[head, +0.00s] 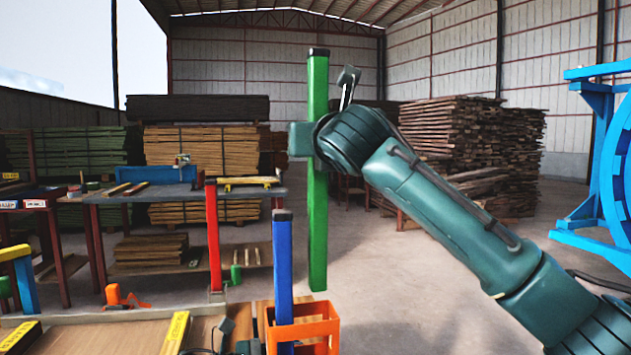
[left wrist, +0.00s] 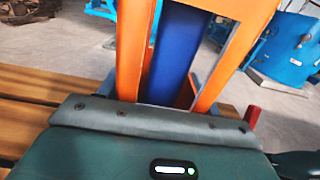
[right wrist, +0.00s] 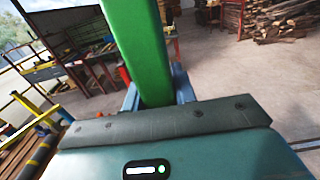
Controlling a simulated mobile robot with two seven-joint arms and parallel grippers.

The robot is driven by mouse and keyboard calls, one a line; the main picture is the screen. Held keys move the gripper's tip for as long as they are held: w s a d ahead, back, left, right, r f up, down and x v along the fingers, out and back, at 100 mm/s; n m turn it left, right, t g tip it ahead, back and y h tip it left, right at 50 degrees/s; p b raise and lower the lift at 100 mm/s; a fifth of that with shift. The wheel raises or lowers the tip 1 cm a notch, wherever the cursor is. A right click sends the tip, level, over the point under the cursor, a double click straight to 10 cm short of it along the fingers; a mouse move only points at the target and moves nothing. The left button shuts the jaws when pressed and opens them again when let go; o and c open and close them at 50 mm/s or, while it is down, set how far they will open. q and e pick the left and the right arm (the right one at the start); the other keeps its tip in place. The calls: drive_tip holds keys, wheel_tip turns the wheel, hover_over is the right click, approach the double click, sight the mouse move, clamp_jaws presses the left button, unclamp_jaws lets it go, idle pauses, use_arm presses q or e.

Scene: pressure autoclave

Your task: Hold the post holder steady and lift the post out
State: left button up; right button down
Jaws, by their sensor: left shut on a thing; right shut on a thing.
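A green post (head: 318,230) with a dark cap hangs upright in the head view, its lower end just above the orange post holder (head: 325,327). My right gripper (head: 314,141) is shut on the green post's upper part; the post also fills the top of the right wrist view (right wrist: 140,50). A blue post (head: 283,265) stands upright inside the holder. My left gripper (head: 250,346) is low beside the holder, mostly out of the head view. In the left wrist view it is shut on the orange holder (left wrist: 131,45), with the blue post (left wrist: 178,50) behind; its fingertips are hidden.
A red post (head: 212,235) stands behind the holder, to its left. A wooden bench top (head: 130,338) with yellow-labelled pieces lies at lower left. A grey workbench (head: 150,195) stands farther back. The floor right of the holder is clear, with a blue round frame (head: 600,160) at far right.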

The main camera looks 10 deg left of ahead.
drive_tip(key=shift+r, duration=1.3)
use_arm(q)
drive_tip(key=o, duration=1.2)
